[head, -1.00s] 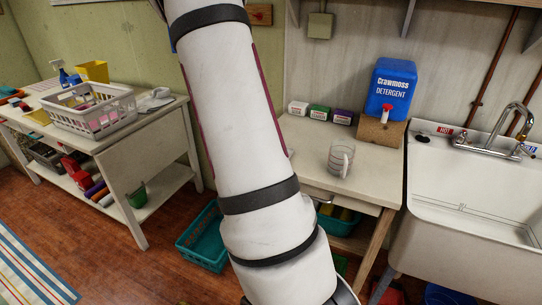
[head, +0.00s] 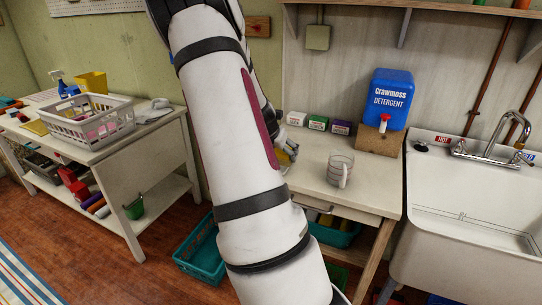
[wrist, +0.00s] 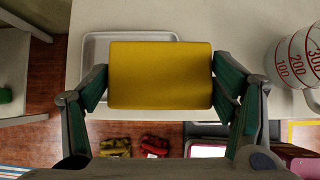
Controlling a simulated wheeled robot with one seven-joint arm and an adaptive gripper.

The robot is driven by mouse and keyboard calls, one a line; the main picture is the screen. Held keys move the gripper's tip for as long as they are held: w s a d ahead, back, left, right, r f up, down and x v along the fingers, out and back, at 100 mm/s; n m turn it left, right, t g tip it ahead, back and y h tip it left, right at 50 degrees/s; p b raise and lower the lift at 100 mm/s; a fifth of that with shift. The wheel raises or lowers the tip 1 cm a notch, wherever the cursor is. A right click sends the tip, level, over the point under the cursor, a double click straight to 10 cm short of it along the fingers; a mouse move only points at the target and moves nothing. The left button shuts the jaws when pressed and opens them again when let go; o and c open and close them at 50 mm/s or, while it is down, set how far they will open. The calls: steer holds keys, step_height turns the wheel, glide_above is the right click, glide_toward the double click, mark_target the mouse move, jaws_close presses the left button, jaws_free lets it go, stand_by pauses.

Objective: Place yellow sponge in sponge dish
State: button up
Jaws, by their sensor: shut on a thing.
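The yellow sponge (wrist: 160,76) is held between the two fingers of my gripper (wrist: 160,82), which is shut on its left and right sides. Behind and below the sponge is a white shallow dish (wrist: 96,50) on the pale tabletop. Its left and top rim show; the sponge hides much of the rest. I cannot tell how high the sponge is above the dish. In the head view my gripper (head: 287,153) shows just right of my arm, over the left end of the table by the sink; the arm hides the dish there.
A clear measuring cup (head: 341,170) stands on the table (head: 375,195), right of my gripper; it also shows in the wrist view (wrist: 298,62). Small boxes (head: 318,122) and a blue detergent container (head: 390,98) stand at the back. A sink (head: 470,215) is at right.

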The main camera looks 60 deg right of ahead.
steer(key=w, duration=0.1)
steer(key=w+d, duration=0.2)
steer(key=shift+w+f, duration=0.2)
steer(key=shift+w, duration=0.2)
steer(key=shift+w+f, duration=0.15)
steer(key=shift+f, duration=0.75)
steer(key=shift+w+f, duration=0.15)
steer(key=shift+f, duration=0.7)
steer(key=shift+f, duration=0.1)
steer(key=o, duration=1)
